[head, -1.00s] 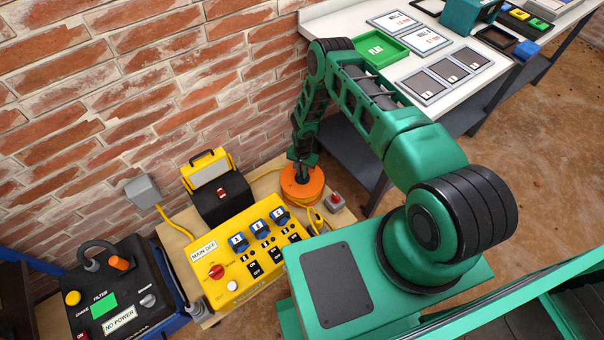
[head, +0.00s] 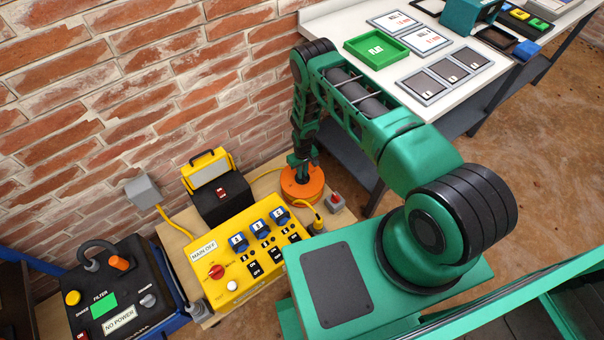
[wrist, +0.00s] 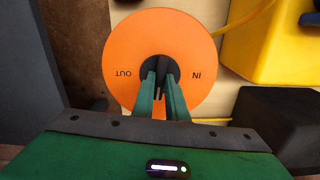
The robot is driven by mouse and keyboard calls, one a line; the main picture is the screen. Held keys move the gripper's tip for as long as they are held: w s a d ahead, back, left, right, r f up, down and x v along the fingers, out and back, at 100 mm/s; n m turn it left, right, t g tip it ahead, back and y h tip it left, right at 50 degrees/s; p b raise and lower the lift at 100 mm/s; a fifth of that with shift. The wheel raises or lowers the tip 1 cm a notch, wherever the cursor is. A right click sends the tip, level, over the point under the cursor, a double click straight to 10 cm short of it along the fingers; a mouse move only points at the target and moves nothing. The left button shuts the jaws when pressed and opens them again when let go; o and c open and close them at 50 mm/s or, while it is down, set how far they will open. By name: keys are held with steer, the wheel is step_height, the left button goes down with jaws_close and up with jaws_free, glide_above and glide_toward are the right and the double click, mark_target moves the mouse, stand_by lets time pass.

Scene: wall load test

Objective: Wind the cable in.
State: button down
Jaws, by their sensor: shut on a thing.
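An orange cable reel (head: 302,190) stands on the wooden board beside the yellow power box. In the wrist view its orange top (wrist: 125,60) carries the words OUT and IN, with a dark knob (wrist: 157,68) at its centre. My gripper (wrist: 160,85) is shut on the dark knob, its green fingers on either side. In the head view my gripper (head: 302,172) comes down on the reel from above. The yellow cable (head: 308,205) leaves the reel, and its plug end (head: 318,222) lies near the right edge of the board.
The yellow power box (head: 240,262) labelled MAIN OFF, with blue sockets, is left of the reel. A small grey box with a red button (head: 335,202) is to the right. A brick wall rises behind; a white bench (head: 340,30) is at right.

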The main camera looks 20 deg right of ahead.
steer(key=n, duration=0.5)
steer(key=shift+w+a+n, duration=0.1)
steer(key=shift+w+n, duration=0.05)
steer(key=shift+n, duration=0.15)
steer(key=n, duration=1)
steer(key=shift+w+a+n, duration=0.1)
steer(key=shift+n, duration=1.7)
steer(key=shift+r, duration=0.1)
steer(key=c, duration=1.8)
jaws_free()
steer(key=shift+o, duration=0.2)
